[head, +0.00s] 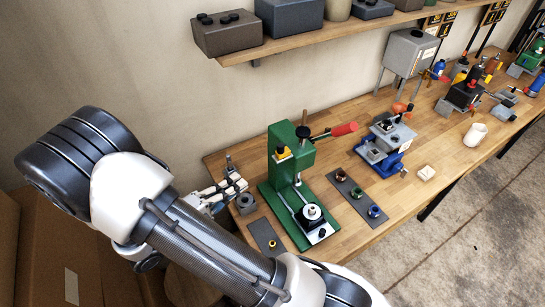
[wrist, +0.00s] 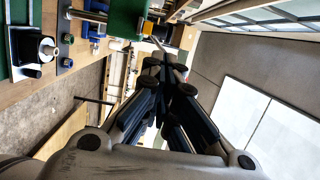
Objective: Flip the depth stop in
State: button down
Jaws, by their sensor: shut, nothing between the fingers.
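A green press (head: 290,165) with a red-tipped handle (head: 344,129) stands at the left end of the wooden bench. A small yellow and black part (head: 281,153) sits on its left side; I cannot tell for sure whether this is the depth stop. My gripper (head: 236,184) is just left of the press, partly hidden by my arm. In the wrist view my gripper (wrist: 168,66) has its fingers together, with nothing between them. The green press (wrist: 126,17) and its yellow part (wrist: 147,28) show beyond the fingertips; the contact cannot be made out.
A grey block (head: 246,203) and a dark mat (head: 263,237) lie near the gripper. A strip with several small coloured parts (head: 358,193) and a blue fixture (head: 388,158) stand right of the press. A shelf (head: 330,38) overhangs the bench at the back.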

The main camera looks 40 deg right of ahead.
jog(key=d, duration=1.3)
jog(key=shift+d, duration=0.2)
jog(key=shift+s, duration=0.1)
jog(key=d, duration=0.1)
jog(key=d+p, duration=0.1)
jog(key=d, duration=0.1)
jog(key=shift+s+d, duration=0.15)
jog(key=shift+s, duration=0.25)
jog(key=a, duration=1.4)
jog(key=shift+p, duration=0.4)
